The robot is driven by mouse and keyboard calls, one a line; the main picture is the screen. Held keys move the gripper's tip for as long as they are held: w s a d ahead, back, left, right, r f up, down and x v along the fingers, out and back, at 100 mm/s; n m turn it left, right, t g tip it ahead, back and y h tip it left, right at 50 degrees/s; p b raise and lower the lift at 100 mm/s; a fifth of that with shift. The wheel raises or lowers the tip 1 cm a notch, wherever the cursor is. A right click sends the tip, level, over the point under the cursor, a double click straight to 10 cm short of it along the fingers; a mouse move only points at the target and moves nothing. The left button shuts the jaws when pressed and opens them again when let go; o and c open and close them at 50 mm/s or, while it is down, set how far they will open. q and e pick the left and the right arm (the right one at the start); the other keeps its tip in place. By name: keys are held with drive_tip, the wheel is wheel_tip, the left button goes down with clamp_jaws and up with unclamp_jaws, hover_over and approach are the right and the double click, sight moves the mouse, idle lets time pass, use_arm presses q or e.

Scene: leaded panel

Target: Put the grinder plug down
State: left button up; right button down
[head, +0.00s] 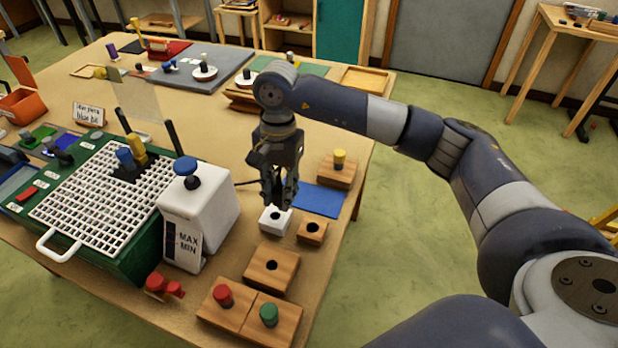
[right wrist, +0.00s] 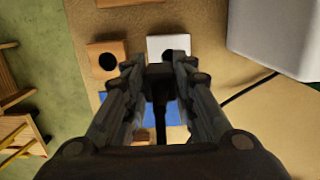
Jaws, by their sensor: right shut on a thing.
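My right gripper (head: 280,200) points down over the right part of the table and is shut on the grinder plug. The plug (right wrist: 160,85) is a dark piece between the fingers in the right wrist view; the fingers largely hide it in the head view. A thin black cable (head: 245,182) runs left from near the gripper toward the white grinder box (head: 212,212). A small white block with a dark hole (head: 275,222) stands just below the gripper in the picture; it also shows ahead of the fingers in the right wrist view (right wrist: 156,45). My left gripper is not in view.
A small wooden block with a hole (head: 312,236) stands right of the white block. A blue mat (head: 322,201) lies behind it. Larger wooden blocks (head: 268,284) with red and green knobs stand in front. A green tray with a white grid (head: 95,200) fills the left.

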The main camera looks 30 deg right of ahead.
drive_tip(key=w+d+p, duration=0.1)
drive_tip(key=d, duration=0.2)
drive_tip(key=w+d+p, duration=0.1)
drive_tip(key=d, duration=0.2)
drive_tip(key=w+d+p, duration=0.1)
drive_tip(key=d, duration=0.2)
drive_tip(key=shift+w+f, duration=0.35)
drive_tip(key=shift+f, duration=0.05)
wheel_tip(320, 180, down, 3)
drive_tip(key=shift+f+p, duration=0.2)
drive_tip(key=shift+p, duration=0.85)
drive_tip(key=shift+f+b, duration=0.3)
drive_tip(key=shift+b, duration=0.05)
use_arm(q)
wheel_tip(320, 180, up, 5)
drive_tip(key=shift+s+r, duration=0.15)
use_arm(e)
drive_tip(key=c, duration=1.3)
unclamp_jaws()
drive_tip(key=shift+c, duration=0.2)
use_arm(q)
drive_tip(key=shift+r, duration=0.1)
use_arm(e)
drive_tip(key=shift+r, duration=0.15)
